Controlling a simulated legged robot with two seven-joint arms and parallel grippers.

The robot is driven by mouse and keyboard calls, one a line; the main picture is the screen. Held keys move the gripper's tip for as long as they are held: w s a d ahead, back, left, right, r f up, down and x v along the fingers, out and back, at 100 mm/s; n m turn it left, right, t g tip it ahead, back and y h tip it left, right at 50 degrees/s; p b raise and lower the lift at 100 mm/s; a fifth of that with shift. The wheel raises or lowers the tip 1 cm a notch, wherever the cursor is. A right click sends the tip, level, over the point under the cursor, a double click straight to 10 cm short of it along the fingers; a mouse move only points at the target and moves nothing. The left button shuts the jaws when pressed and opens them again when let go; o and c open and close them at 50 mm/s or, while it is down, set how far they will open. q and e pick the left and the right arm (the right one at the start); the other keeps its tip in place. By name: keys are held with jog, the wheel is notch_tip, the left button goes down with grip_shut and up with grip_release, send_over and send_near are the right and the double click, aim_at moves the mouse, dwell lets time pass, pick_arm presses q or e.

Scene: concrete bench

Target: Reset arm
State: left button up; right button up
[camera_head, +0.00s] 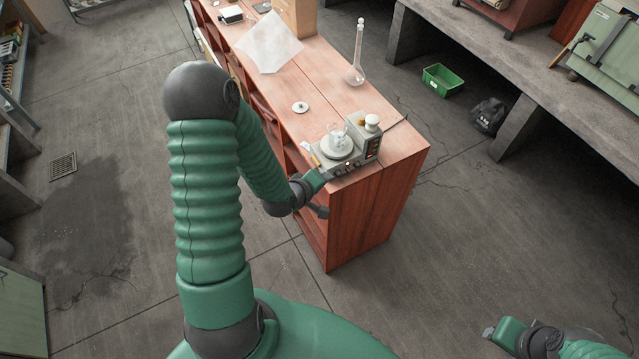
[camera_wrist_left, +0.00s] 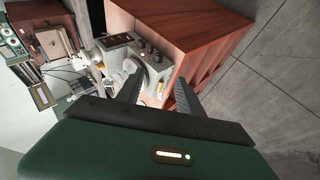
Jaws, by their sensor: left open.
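My left arm reaches from the bottom of the head view to the near end of a wooden bench (camera_head: 400,150). My left gripper (camera_head: 313,160) is beside the front of a grey hotplate device (camera_head: 345,160) with a glass beaker (camera_head: 337,138) on its round plate. In the left wrist view, the two dark fingers of the left gripper (camera_wrist_left: 158,90) are apart with nothing held between them, and the hotplate device (camera_wrist_left: 140,52) is beyond them. My right gripper (camera_head: 490,332) is low at the bottom right of the head view, away from the bench; its jaw state is unclear.
A tall glass flask (camera_head: 356,60), a small white disc (camera_head: 300,107) and a clear sheet (camera_head: 268,42) are on the bench. A green bin (camera_head: 442,80) and a dark bag (camera_head: 488,116) are on the floor at right. The floor between bench and right gripper is clear.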

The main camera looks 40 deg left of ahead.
pick_arm(q)
jog(key=s+d+m+g+h+b, duration=0.1)
jog(key=s+d+m+g+b, duration=0.5)
jog(key=s+d+m+b, duration=0.4)
jog(key=s+d+m, duration=0.1)
jog(key=d+m, duration=0.4)
jog(key=shift+s+d+f+h, duration=0.2)
jog(key=shift+s+h, duration=0.05)
jog(key=shift+h, duration=0.05)
jog(key=shift+a, duration=0.1)
jog(key=shift+a+f, duration=0.1)
jog(key=shift+a, duration=0.15)
